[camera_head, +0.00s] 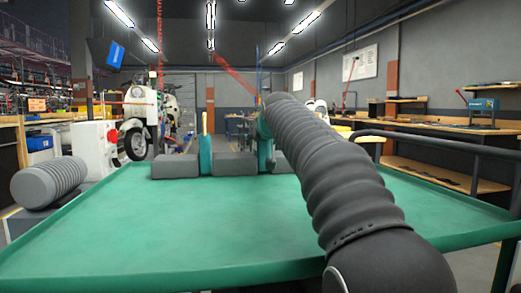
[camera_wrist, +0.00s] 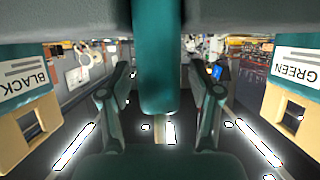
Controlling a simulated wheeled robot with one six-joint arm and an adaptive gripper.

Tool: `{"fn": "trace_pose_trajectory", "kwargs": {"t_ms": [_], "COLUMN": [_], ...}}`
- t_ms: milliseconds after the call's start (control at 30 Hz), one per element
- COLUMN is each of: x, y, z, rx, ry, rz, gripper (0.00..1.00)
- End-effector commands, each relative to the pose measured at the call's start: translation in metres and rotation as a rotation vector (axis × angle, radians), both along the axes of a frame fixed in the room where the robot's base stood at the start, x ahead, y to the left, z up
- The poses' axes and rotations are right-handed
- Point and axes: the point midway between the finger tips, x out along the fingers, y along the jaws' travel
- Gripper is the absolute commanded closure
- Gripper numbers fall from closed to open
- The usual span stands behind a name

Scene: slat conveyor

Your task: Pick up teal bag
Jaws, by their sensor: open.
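I cannot pick out the teal bag for certain in either view. My gripper (camera_wrist: 159,70) shows in the wrist view with its two dark fingers apart, one on each side of the middle. A teal rounded part (camera_wrist: 160,60) hangs down in the middle of that view, behind or between the fingers; I cannot tell that it is a bag.
A green flat surface (camera_head: 180,230) with a raised rim fills the front. A scooter (camera_head: 140,115) stands at the left, and a wooden workbench (camera_head: 440,125) with shelves runs along the right.

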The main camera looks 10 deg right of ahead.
Motion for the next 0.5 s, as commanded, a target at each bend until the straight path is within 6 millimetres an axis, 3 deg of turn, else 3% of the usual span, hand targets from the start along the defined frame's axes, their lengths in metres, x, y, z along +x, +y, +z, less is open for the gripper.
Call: {"fn": "trace_pose_trajectory", "kwargs": {"t_ms": [233,400,500], "x": [0.0008,0.0007,0.0007], "y": [-0.0001,-0.0002,-0.0002], "z": [0.0,0.0,0.0], "rx": [0.0,0.0,0.0], "ry": [-0.001,-0.001,-0.001], "rz": [0.0,0.0,0.0], "gripper": [0.39,0.81,1.0]}}
